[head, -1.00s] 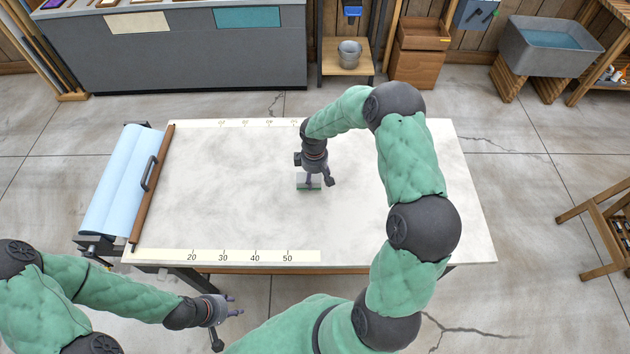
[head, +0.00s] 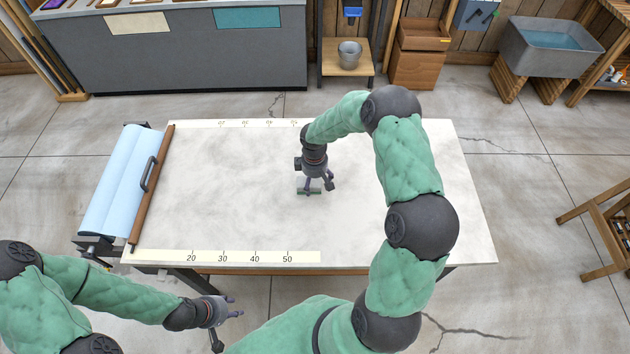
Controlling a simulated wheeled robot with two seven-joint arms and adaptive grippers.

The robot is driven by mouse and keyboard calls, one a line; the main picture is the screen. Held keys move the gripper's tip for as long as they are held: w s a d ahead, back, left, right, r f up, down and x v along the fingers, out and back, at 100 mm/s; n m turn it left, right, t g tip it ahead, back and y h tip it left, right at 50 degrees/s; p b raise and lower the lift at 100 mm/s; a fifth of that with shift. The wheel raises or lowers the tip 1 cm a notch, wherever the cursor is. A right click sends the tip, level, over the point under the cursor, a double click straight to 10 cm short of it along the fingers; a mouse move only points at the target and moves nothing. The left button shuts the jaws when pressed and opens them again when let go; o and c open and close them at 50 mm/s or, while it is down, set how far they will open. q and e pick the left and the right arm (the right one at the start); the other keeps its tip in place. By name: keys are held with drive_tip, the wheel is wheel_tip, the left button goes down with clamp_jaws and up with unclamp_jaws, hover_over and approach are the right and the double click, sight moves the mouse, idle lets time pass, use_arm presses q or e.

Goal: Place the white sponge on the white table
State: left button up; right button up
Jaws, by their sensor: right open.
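The small sponge (head: 308,191), pale with a green edge, lies on the white table (head: 230,190) near its middle, partly hidden by my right gripper. My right gripper (head: 320,187) points down with its open fingers spread at the sponge. I cannot tell whether a fingertip touches it. My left gripper (head: 237,306) is empty, with its fingers apart, in front of the table's near edge.
A light-blue roll (head: 120,185) with a brown bar (head: 152,190) sits at the table's left end. A ruler strip (head: 220,255) runs along the near edge. Much of the table is clear. A grey counter (head: 190,55) stands behind.

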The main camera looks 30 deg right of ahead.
sight(315, 182)
wheel_tip(315, 182, up, 12)
drive_tip(key=p, duration=0.1)
drive_tip(key=shift+p, duration=0.35)
drive_tip(key=shift+r, duration=0.1)
idle(0.3)
